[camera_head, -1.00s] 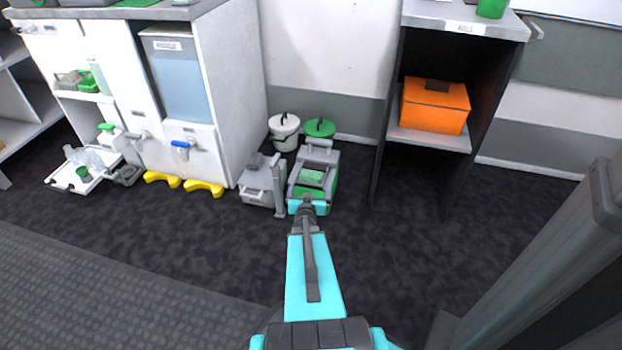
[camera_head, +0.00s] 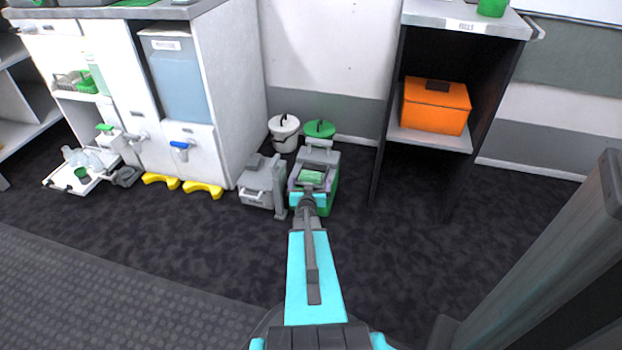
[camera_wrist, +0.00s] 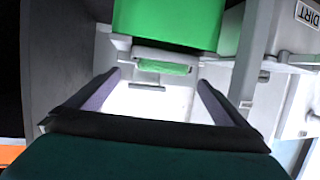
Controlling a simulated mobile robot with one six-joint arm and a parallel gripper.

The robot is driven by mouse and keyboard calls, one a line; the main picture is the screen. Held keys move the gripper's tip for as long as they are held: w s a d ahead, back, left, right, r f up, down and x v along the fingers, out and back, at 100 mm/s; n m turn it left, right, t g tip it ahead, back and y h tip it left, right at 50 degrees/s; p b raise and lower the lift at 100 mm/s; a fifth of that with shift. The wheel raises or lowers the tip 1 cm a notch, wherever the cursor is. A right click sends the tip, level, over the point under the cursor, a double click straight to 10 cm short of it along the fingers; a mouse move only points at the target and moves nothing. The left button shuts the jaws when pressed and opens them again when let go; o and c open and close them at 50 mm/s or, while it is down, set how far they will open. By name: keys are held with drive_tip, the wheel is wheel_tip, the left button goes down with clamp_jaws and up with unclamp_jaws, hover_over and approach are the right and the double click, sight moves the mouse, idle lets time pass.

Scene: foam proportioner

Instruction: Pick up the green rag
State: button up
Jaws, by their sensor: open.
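The green rag (camera_head: 312,176) lies in the top of the grey and green bucket unit (camera_head: 333,160) on the floor, near the picture's middle. In the wrist view a small green strip that looks like the rag (camera_wrist: 163,68) shows beyond my fingers, beside a grey plate. My gripper (camera_head: 311,187) is at the near side of the unit's top, its dark fingers spread on either side. In the wrist view my gripper (camera_wrist: 156,78) is open and empty, with the green strip lying between the finger lines. Whether the fingers touch anything cannot be told.
A grey wringer-like box (camera_head: 262,183) stands close on the left. A white bucket (camera_head: 284,134) and a green-lidded bucket (camera_head: 319,130) stand behind. A dark shelf unit with an orange box (camera_head: 435,105) is to the right. The floor in front is clear.

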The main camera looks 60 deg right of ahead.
sight(311, 174)
drive_tip(key=shift+b+x, duration=1)
drive_tip(key=shift+x, duration=1.65)
drive_tip(key=shift+w+r, duration=0.1)
drive_tip(key=shift+r, duration=0.05)
drive_tip(key=c, duration=1.2)
drive_tip(key=shift+o, duration=0.2)
drive_tip(key=shift+r, duration=0.1)
drive_tip(key=shift+r+p, duration=1.15)
drive_tip(key=shift+r, duration=0.6)
drive_tip(key=s+a+p, duration=0.1)
drive_tip(key=s+a, duration=0.3)
drive_tip(key=s, duration=0.3)
drive_tip(key=s+a+r+p, duration=0.1)
drive_tip(key=s+a, duration=0.2)
drive_tip(key=s, duration=0.4)
drive_tip(key=shift+a, duration=0.35)
drive_tip(key=shift+r, duration=0.15)
